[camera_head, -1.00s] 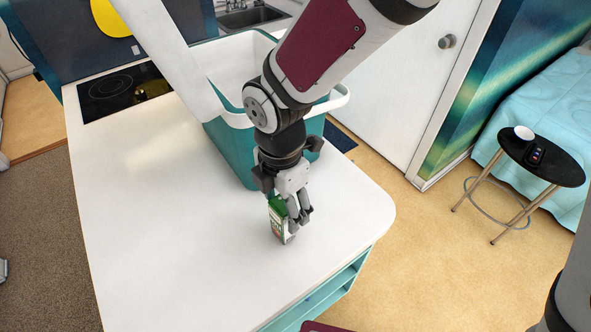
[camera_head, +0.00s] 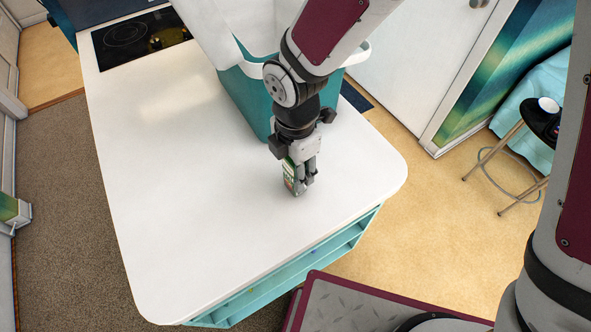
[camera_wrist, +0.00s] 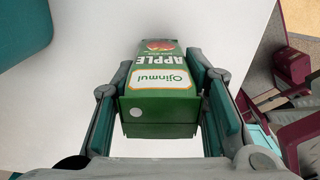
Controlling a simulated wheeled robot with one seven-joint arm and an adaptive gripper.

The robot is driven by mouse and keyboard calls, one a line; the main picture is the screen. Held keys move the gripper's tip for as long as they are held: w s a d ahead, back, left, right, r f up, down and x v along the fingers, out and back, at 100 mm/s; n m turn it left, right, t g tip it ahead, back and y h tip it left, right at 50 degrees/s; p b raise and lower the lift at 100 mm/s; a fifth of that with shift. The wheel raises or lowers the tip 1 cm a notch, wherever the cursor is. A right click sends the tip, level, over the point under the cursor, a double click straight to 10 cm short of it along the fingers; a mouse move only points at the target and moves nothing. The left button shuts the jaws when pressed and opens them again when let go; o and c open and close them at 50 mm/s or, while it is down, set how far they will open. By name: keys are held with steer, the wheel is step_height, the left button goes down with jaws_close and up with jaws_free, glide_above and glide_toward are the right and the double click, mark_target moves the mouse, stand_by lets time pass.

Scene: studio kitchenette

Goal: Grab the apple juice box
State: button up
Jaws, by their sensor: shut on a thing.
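The apple juice box (camera_wrist: 160,85) is green and white with "APPLE" on its face. In the wrist view it sits between the two fingers of my gripper (camera_wrist: 163,110), which is shut on it. In the head view the juice box (camera_head: 289,176) shows as a small green and white strip beside my gripper (camera_head: 303,183), over the white countertop (camera_head: 190,180). The fingers hide part of the box there. I cannot tell whether its base touches the counter.
A teal basket (camera_head: 247,95) with a white rim stands on the counter just behind my gripper. A black cooktop (camera_head: 140,38) lies at the far left. The counter's left and front are clear. A round black stool (camera_head: 540,120) stands on the floor at right.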

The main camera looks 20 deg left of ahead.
steer(key=shift+r, duration=0.1)
steer(key=shift+r, duration=0.8)
steer(key=shift+s+d+r+b, duration=0.15)
steer(key=shift+r, duration=0.35)
steer(key=shift+s+d+r+b, duration=0.1)
steer(key=shift+s+r+b, duration=0.05)
steer(key=shift+r, duration=0.3)
steer(key=s+d+r+p, duration=0.1)
steer(key=s+d+p, duration=0.1)
steer(key=s+d, duration=0.5)
steer(key=s, duration=0.3)
steer(key=shift+s+r, duration=0.4)
steer(key=shift+s+d+p, duration=0.1)
steer(key=shift+d+p, duration=0.05)
steer(key=shift+p, duration=1)
